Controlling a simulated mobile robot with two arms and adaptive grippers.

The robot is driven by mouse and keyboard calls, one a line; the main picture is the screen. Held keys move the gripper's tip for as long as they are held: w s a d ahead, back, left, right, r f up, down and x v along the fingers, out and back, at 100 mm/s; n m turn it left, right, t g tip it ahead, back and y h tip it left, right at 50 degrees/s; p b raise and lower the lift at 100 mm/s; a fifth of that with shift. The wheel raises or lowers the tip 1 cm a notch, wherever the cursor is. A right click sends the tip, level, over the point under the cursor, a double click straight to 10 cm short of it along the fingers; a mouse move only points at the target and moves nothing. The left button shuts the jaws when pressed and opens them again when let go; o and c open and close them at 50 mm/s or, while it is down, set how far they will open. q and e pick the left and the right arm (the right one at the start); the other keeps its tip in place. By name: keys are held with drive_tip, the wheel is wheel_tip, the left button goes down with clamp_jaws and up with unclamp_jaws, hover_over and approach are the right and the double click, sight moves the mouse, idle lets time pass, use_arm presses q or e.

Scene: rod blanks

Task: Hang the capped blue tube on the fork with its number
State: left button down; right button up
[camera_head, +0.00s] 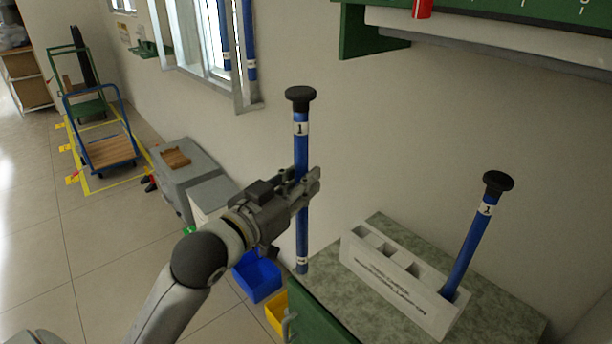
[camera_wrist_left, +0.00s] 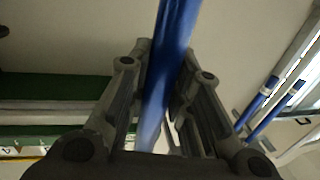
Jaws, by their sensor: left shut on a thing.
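My left gripper (camera_head: 309,184) is shut on a blue tube (camera_head: 301,222) with a black cap on top and a white label reading 1. The tube hangs nearly upright in the air, in front of the wall and left of the bench. In the left wrist view the blue tube (camera_wrist_left: 171,60) runs between the two fingers of my left gripper (camera_wrist_left: 163,75). A second black-capped blue tube (camera_head: 468,245), also labelled 1, leans in the right end slot of a white rack (camera_head: 400,299). No numbered fork is clear in view. My right gripper is not in view.
The rack stands on a speckled bench top (camera_head: 500,300). A green shelf (camera_head: 362,35) with a red object (camera_head: 422,9) is at the upper right. Blue tubes (camera_head: 250,45) hang by a frame on the wall at the upper left. Blue (camera_head: 258,277) and yellow (camera_head: 276,313) bins sit below.

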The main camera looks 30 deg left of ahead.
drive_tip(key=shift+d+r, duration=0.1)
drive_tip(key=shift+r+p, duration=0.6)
drive_tip(key=shift+p, duration=0.1)
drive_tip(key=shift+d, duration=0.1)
